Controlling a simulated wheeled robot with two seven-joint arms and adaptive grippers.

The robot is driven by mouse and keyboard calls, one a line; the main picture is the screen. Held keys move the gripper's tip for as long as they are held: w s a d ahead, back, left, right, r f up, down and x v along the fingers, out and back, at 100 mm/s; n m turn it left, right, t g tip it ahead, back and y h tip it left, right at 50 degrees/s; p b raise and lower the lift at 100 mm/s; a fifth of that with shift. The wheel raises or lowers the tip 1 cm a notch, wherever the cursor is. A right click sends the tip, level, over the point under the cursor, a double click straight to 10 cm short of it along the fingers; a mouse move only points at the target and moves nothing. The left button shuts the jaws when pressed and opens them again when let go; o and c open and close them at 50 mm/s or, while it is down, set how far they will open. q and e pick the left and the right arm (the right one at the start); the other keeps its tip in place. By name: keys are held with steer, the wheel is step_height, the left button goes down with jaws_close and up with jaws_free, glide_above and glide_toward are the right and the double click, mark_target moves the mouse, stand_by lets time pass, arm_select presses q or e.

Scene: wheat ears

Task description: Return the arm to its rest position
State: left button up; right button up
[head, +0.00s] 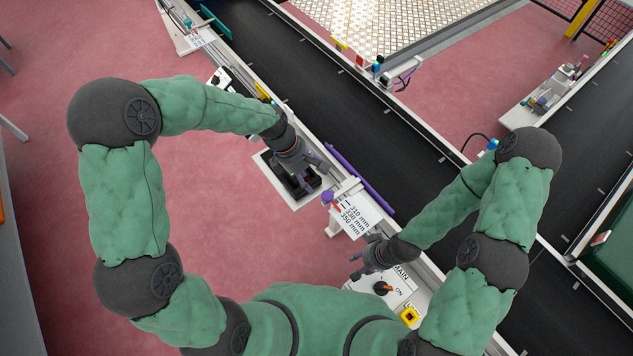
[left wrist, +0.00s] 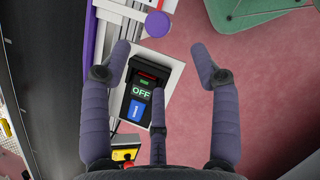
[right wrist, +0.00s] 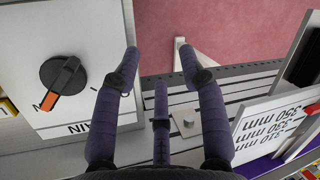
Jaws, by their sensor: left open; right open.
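My left gripper (head: 308,172) is open and empty above a black box in a white frame (head: 290,195) beside the conveyor. In the left wrist view the black box (left wrist: 141,92), with a green "OFF" display and a blue label or button, shows between the spread fingers (left wrist: 161,48). I cannot tell whether a finger touches it. My right gripper (head: 364,258) is open beside the white "MAIN" switch panel (head: 398,283). In the right wrist view its fingers (right wrist: 155,58) are spread and empty, apart from the black rotary switch (right wrist: 60,82) with an orange mark.
A white sign with mm sizes (head: 362,212) stands between my grippers; a purple knob (head: 327,198) and purple bar (head: 358,177) are near it. A black conveyor belt (head: 330,130) runs behind. The pink floor (head: 210,220) at left is open.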

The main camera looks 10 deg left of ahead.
arm_select(q)
steer(key=shift+a+r, duration=0.2)
steer(key=shift+r, duration=0.2)
steer(key=s+f+m, duration=0.7)
steer(key=s+f, duration=0.1)
steer(key=f, duration=0.3)
steer(key=s+a+f+m, duration=0.1)
steer(key=s+f+m, duration=0.7)
steer(key=f, duration=0.3)
steer(key=shift+s+m+y, duration=0.15)
steer(key=shift+m+y, duration=0.15)
